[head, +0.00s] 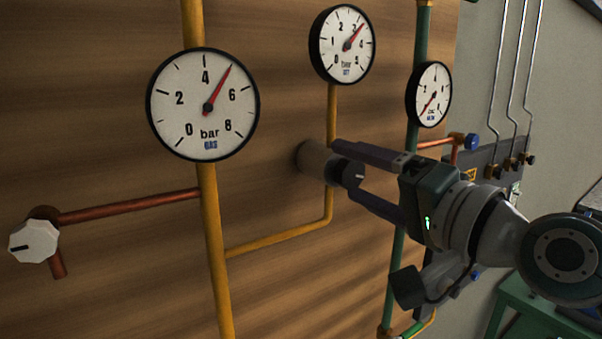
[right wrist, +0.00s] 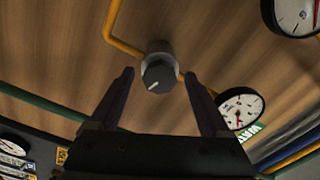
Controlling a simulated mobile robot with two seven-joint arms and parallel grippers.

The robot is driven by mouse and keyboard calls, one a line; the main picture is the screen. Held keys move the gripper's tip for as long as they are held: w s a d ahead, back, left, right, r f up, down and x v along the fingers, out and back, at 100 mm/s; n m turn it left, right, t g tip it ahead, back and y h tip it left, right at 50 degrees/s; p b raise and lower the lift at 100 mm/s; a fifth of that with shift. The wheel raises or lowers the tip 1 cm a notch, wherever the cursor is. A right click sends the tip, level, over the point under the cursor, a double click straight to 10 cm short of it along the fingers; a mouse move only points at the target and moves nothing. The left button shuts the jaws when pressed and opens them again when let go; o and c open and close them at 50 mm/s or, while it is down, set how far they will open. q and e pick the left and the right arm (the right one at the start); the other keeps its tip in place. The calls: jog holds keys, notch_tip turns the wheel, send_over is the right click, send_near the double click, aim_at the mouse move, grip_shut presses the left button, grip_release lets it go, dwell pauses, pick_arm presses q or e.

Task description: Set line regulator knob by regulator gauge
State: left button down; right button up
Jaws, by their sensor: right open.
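The line regulator knob (head: 353,177) is a dark round cap with a white pointer mark, on a grey cylindrical body (head: 313,162) on the wooden panel. It also shows in the right wrist view (right wrist: 157,74). The regulator gauge (head: 342,44) stands above it on the same yellow pipe, its red needle a little past 3 bar. My right gripper (head: 343,171) is open, with its fingers on either side of the knob. In the right wrist view, gaps show between the knob and both fingers (right wrist: 159,76). My left gripper is not in view.
A larger gauge (head: 203,104) at the left reads about 5 bar. A third gauge (head: 429,94) is on the green pipe (head: 422,40). A white knob (head: 34,241) sits at the lower left, and a blue knob (head: 472,142) at the right. Yellow pipe (head: 285,240) runs below the regulator.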

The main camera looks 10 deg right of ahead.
jog(key=b+v, duration=0.3)
jog(key=v, duration=0.7)
dwell(0.3)
jog(key=s+a+f+n+g+h+p, duration=0.2)
jog(key=s+a+f+n+g+h, duration=0.15)
jog(key=s+f+n+g, duration=0.75)
jog(key=s+d+f+g+h, duration=0.2)
jog(key=s+f, duration=0.3)
jog(key=s, duration=0.4)
jog(key=shift+s+f+p, duration=0.2)
jog(key=shift+s+p, duration=0.15)
jog(key=shift+p, duration=0.05)
